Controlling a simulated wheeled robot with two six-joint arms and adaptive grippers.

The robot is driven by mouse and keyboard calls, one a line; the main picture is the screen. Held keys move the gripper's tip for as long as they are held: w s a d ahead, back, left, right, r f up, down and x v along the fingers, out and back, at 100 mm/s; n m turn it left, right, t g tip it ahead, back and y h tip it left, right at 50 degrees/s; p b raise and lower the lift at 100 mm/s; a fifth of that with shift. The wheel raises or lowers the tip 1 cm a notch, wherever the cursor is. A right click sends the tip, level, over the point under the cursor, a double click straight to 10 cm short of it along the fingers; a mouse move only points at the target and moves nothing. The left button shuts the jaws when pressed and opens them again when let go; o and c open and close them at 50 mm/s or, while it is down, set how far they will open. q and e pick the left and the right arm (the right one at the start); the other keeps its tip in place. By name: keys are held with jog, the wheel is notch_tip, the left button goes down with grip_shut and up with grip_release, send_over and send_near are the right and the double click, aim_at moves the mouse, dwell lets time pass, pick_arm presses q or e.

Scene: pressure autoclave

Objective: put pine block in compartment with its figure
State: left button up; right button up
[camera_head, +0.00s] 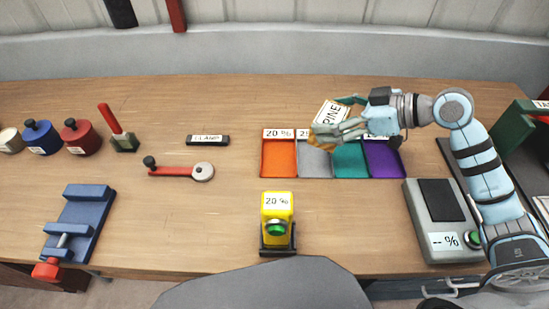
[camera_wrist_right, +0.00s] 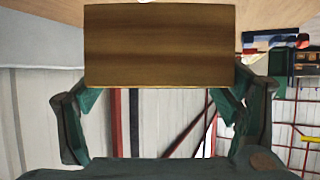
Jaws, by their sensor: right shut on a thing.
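The pine block (camera_head: 331,114), with a white label reading PINE, is in my right gripper (camera_head: 338,130) above the row of compartments. In the right wrist view the brown block (camera_wrist_right: 160,46) sits between the two dark green fingers. Below are an orange compartment (camera_head: 278,158), a grey one (camera_head: 314,163), a teal one (camera_head: 349,160) and a purple one (camera_head: 384,158). The orange one's label (camera_head: 278,133) reads 20 %. The grey one's label is partly covered; the others are mostly hidden by my gripper. A yellow device (camera_head: 277,212) shows 20 %. My left gripper is out of view.
A grey meter (camera_head: 440,222) showing -- % stands at the right, under my right arm. A blue vise (camera_head: 78,222), a red lever tool (camera_head: 178,171), a CLAMP label (camera_head: 208,140) and blue and red pots (camera_head: 81,137) stand at the left. The table between lever and yellow device is clear.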

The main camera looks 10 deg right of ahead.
jog(key=w+a+r+n+g+y, duration=0.2)
jog(key=w+a+r+n+g, duration=0.3)
jog(key=a+r, duration=0.4)
jog(key=f+b, duration=0.1)
jog(key=f, duration=1.3)
jog(key=a+f+b, duration=0.1)
jog(key=f, duration=0.5)
jog(key=shift+w+f+b, duration=0.1)
jog(key=shift+f+b, duration=0.25)
jog(key=shift+f, duration=0.15)
jog(key=o, duration=1.2)
jog(key=shift+d+r, duration=0.25)
jog(key=shift+r, duration=0.05)
jog(key=v, duration=1.1)
jog(key=shift+d, duration=0.3)
